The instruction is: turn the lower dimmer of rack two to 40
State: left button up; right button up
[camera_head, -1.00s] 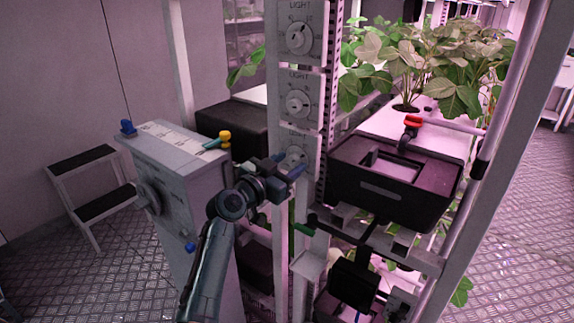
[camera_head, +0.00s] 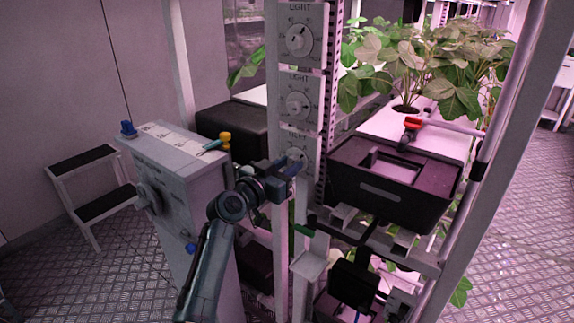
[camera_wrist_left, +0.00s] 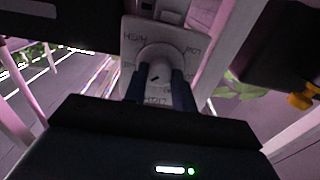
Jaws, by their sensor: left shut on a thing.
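Three dimmers with round knobs and LIGHT labels sit one above another on the grey post. The lowest dimmer (camera_head: 294,138) is partly hidden behind my left gripper (camera_head: 293,167) in the head view. In the left wrist view, my left gripper (camera_wrist_left: 160,92) has its two dark fingers on either side of the pale round knob (camera_wrist_left: 157,66), shut on it. The middle dimmer (camera_head: 298,103) and the top dimmer (camera_head: 299,39) are clear of the gripper.
A grey cabinet (camera_head: 180,170) with a large dial stands left of the post. A black tank (camera_head: 395,185) with a red-handled valve (camera_head: 412,123) is on the right, below leafy plants (camera_head: 430,65). A step stool (camera_head: 92,190) stands at the far left.

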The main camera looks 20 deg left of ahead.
pick_arm(q)
jog(key=n+p, duration=0.1)
jog(key=n, duration=0.2)
jog(key=shift+n, duration=0.3)
jog(key=n+p, duration=0.1)
jog(key=n, duration=0.2)
jog(key=shift+n+p, duration=0.3)
jog(key=n+p, duration=0.2)
jog(key=n, duration=0.3)
jog(key=shift+n, duration=0.8)
pick_arm(e)
jog(key=shift+s+d+r+n+g, duration=0.15)
jog(key=shift+d+r+n, duration=0.05)
jog(key=shift+r, duration=0.4)
jog(key=shift+s+d+r+n+g, duration=0.1)
jog(key=shift+d+r+n+g, duration=0.1)
jog(key=shift+r, duration=0.4)
pick_arm(q)
jog(key=shift+n+p, duration=0.3)
jog(key=shift+n, duration=0.1)
pick_arm(e)
jog(key=shift+w+r+h, duration=0.1)
jog(key=shift+h, duration=0.2)
pick_arm(q)
jog(key=o, duration=1)
jog(key=shift+s, duration=0.1)
